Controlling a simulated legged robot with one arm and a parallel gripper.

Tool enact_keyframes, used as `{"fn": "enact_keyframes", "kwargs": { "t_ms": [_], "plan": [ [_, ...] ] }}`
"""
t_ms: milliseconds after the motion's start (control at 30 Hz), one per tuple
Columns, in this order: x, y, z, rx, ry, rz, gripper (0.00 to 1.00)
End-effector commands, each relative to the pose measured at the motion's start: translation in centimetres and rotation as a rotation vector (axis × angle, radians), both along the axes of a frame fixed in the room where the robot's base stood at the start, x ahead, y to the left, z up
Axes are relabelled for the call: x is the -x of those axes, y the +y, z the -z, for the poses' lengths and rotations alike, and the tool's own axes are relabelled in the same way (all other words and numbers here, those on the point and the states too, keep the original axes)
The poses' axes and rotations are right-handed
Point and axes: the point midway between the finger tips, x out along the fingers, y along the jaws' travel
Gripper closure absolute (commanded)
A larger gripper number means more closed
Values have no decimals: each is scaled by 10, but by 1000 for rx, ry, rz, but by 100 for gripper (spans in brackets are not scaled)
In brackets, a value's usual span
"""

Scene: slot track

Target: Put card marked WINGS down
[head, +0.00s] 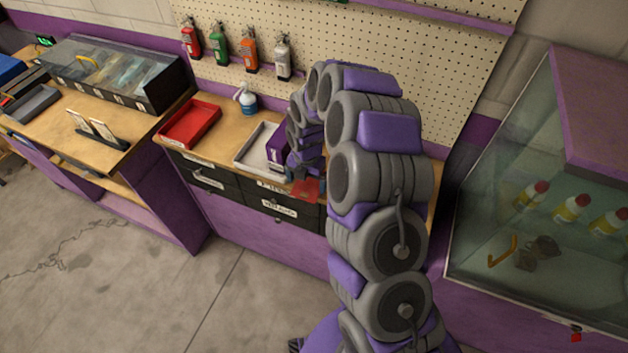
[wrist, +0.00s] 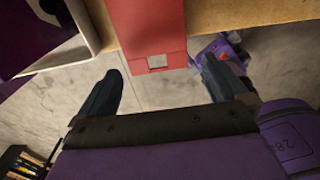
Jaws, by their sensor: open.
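Two pale cards (head: 91,126) stand upright in a dark slotted holder on the left bench in the head view. They are too small to read, so I cannot tell whether either is marked WINGS. My gripper (wrist: 160,72) is open, with its dark fingers spread apart and nothing clamped between them. A flat red piece with a pale square (wrist: 150,28) lies at the wooden bench edge just beyond the fingertips. It also shows in the head view (head: 308,188) below my arm's end. My arm hides most of the gripper there.
A red tray (head: 189,124) and a white tray (head: 250,152) sit on the middle bench. A purple box (head: 278,146) stands at the white tray, by my arm. A glass cabinet (head: 490,235) is at the right.

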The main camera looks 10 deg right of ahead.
Motion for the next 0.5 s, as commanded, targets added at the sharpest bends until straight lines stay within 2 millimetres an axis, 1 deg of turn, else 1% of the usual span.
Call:
{"fn": "enact_keyframes", "kwargs": {
  "t_ms": [167, 400, 500],
  "plan": [
    [1, 6, 8, 6, 2, -2, 0],
    [2, 4, 42, 6, 4, -1, 0],
    [2, 2, 52, 3, 4, -2, 0]
  ]
}}
